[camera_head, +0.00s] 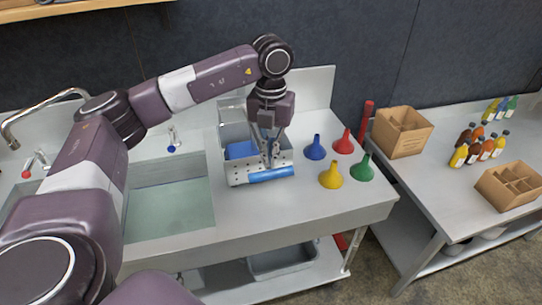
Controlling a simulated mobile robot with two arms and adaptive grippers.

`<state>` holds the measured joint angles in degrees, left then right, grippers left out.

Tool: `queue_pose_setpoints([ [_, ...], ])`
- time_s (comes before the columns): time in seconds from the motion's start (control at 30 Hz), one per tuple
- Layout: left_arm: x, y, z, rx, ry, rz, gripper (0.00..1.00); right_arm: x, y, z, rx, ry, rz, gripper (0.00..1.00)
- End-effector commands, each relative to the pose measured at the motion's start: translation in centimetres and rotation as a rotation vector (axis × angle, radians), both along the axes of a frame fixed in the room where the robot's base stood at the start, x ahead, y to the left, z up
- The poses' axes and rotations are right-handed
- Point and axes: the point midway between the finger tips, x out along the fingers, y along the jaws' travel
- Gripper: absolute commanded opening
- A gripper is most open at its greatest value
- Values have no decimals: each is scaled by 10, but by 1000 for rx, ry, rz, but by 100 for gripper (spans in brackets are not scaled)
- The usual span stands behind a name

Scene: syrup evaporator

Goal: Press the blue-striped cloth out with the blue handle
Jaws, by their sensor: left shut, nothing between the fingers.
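A grey metal box (235,175) with holes in its front stands on the steel counter, right of the sink. A blue piece (240,150) shows inside it; it may be the blue-striped cloth, but I cannot make out stripes. The blue handle (271,175) is a bar lying level along the front of the box, low down. My left gripper (270,160) points down over the right part of the box, just above the handle. Its fingers are shut and empty; I cannot tell whether they touch the handle. My right gripper is not in view.
Blue (315,149), red (344,143), yellow (331,177) and green (361,169) funnels stand right of the box. A sink (168,200) with taps is on the left. A side table (440,185) holds cardboard boxes (402,132) and several bottles (475,150).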

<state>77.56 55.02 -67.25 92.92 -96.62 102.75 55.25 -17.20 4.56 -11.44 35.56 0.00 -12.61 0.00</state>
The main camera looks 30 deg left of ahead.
Motion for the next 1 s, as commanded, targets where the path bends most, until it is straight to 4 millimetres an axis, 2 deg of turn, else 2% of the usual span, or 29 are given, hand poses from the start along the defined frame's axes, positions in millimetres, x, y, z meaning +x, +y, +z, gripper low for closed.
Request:
queue_pose_setpoints([
  [0.27,0,0,-1,0,0,0,0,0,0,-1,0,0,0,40],
  [1.0,0,0,-27,0,0,0,0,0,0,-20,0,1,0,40],
])
